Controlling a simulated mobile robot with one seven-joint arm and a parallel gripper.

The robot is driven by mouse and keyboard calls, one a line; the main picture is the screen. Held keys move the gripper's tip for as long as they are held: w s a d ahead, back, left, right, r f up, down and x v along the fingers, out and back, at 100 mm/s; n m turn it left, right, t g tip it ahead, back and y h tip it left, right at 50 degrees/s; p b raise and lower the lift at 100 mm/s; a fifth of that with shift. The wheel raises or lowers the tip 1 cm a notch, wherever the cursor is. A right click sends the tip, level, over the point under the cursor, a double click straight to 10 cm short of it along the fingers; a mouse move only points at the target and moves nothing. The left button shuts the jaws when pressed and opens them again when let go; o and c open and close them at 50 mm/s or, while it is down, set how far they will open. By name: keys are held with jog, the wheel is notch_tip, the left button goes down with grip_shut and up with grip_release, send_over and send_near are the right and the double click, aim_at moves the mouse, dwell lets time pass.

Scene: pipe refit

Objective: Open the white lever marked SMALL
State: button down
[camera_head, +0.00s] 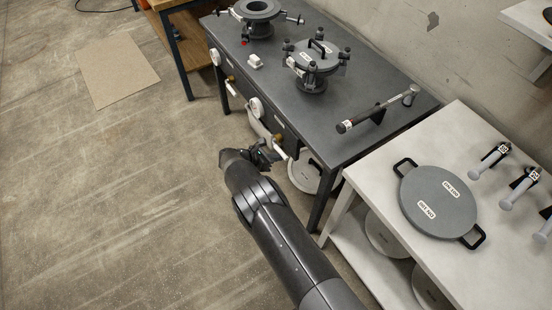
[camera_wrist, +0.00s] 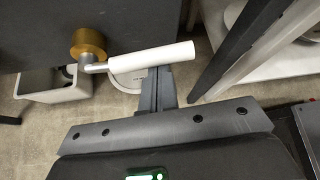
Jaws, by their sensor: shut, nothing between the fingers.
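A white lever (camera_wrist: 155,57) on a brass valve fitting (camera_wrist: 88,43) sticks out from the dark bench front in the wrist view. In the head view this lever (camera_head: 281,151) is small and partly behind my gripper (camera_head: 275,154). My gripper is shut and empty. In the wrist view its fingers (camera_wrist: 159,74) lie just below the lever's handle, overlapping its lower edge; I cannot tell if they touch it. A second white lever (camera_head: 231,91) shows farther left along the bench front. No SMALL marking is legible on either lever.
The dark bench (camera_head: 375,85) carries a lidded flange (camera_head: 315,62), an open flange (camera_head: 258,12) and a torque wrench (camera_head: 375,110). White dials (camera_head: 256,107) sit on its front. A pale table (camera_head: 365,170) with a round lid (camera_head: 438,202) stands right.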

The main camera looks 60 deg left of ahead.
jog(key=shift+a+r+h, duration=0.2)
jog(key=shift+r+h, duration=0.1)
jog(key=shift+r, duration=0.65)
notch_tip(320, 180, up, 5)
send_over(271, 142)
jog(key=s+d, duration=0.2)
jog(key=shift+s+d, duration=0.1)
jog(key=shift+d, duration=0.1)
jog(key=shift+a+r, duration=0.1)
jog(key=shift+a, duration=0.35)
dwell(0.4)
jog(key=v, duration=1)
jog(key=shift+s+r, duration=0.15)
jog(key=shift+s, duration=0.25)
